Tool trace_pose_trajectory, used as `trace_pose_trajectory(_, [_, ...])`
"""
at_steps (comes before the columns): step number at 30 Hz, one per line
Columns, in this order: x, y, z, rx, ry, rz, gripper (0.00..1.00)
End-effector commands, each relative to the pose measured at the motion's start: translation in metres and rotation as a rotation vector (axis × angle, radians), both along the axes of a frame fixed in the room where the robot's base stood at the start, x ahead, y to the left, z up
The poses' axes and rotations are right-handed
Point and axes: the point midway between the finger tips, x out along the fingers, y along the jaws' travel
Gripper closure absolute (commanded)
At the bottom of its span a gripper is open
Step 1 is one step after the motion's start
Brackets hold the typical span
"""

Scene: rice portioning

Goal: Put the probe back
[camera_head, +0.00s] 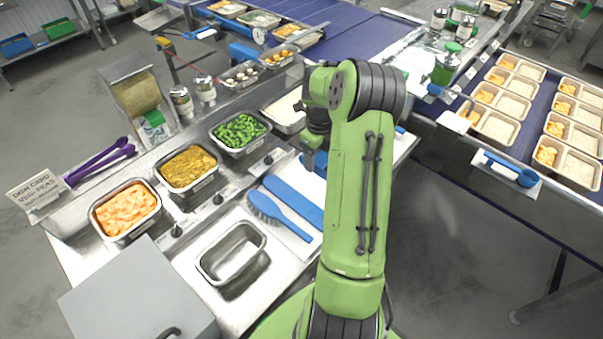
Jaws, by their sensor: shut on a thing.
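My gripper (314,148) is at the end of my green arm, above the right part of the steel counter. The arm hides most of it. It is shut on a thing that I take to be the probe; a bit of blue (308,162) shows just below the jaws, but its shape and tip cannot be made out. No holder for the probe can be told apart with certainty.
Steel pans of orange food (126,210), yellow food (188,168) and green peppers or beans (239,132) line the counter. An empty pan (232,254) and a blue brush (270,210) lie in front. Filled trays (497,128) stand on the right belt.

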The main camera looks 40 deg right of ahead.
Motion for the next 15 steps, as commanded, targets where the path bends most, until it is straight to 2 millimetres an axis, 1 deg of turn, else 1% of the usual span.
trace_pose_trajectory(2, [-0.001, -0.001, -0.008, 0.001, 0.002, -0.002, 0.67])
trace_pose_trajectory(6, [-0.002, 0.0, -0.042, 0.005, 0.004, -0.002, 0.67])
trace_pose_trajectory(7, [-0.001, 0.0, -0.048, 0.003, 0.003, -0.002, 0.67])
trace_pose_trajectory(13, [-0.001, 0.0, -0.076, 0.002, 0.002, -0.002, 0.67])
trace_pose_trajectory(15, [-0.001, 0.0, -0.089, 0.003, 0.002, -0.002, 0.67])
